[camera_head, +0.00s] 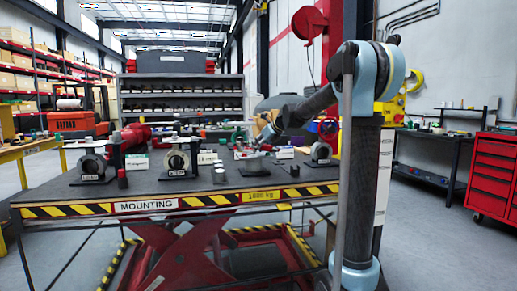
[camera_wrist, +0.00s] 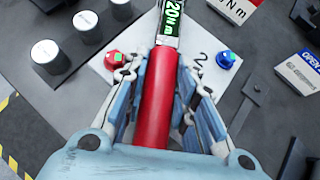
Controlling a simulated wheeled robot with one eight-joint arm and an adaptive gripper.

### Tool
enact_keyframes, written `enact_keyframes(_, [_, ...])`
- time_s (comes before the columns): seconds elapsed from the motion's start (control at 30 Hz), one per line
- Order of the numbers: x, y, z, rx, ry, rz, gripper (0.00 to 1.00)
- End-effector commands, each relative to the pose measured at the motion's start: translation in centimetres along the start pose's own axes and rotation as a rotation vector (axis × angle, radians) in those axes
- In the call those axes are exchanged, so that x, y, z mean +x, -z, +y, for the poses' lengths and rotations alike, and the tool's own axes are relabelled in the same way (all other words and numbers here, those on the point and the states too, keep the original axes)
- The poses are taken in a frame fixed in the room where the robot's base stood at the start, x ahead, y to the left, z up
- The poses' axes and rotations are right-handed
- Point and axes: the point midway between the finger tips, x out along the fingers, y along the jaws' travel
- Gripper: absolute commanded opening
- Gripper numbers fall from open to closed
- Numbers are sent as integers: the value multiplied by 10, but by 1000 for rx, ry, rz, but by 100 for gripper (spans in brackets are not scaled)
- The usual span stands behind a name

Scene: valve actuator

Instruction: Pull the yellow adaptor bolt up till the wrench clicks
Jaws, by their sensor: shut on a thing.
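My gripper (camera_wrist: 160,90) is shut on the red handle of a torque wrench (camera_wrist: 158,112) in the wrist view, one finger on each side. The wrench's dark display end reads 20 Nm at the top edge of that view; its far end is cut off. Below it lies a light plate marked 2, with a red knob (camera_wrist: 114,59) on the left and a blue knob (camera_wrist: 226,59) on the right. In the head view my gripper (camera_head: 266,133) is low over the middle of the table. I cannot make out the yellow adaptor bolt in either view.
Several silver cylinders (camera_wrist: 86,25) stand left of the plate. A dark lever piece (camera_wrist: 258,95) and an OPEN label (camera_wrist: 300,70) are to its right. The work table (camera_head: 150,207) carries several valve units, one at left centre (camera_head: 178,160). A red tool cabinet (camera_head: 492,177) stands at right.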

Motion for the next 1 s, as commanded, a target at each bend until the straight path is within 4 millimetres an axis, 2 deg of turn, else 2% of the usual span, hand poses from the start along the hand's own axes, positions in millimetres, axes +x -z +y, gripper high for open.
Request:
enact_keyframes(0.27, [2,2,0,1,1,-1,0])
enact_keyframes(1.0, [4,1,20,85,105,1,0])
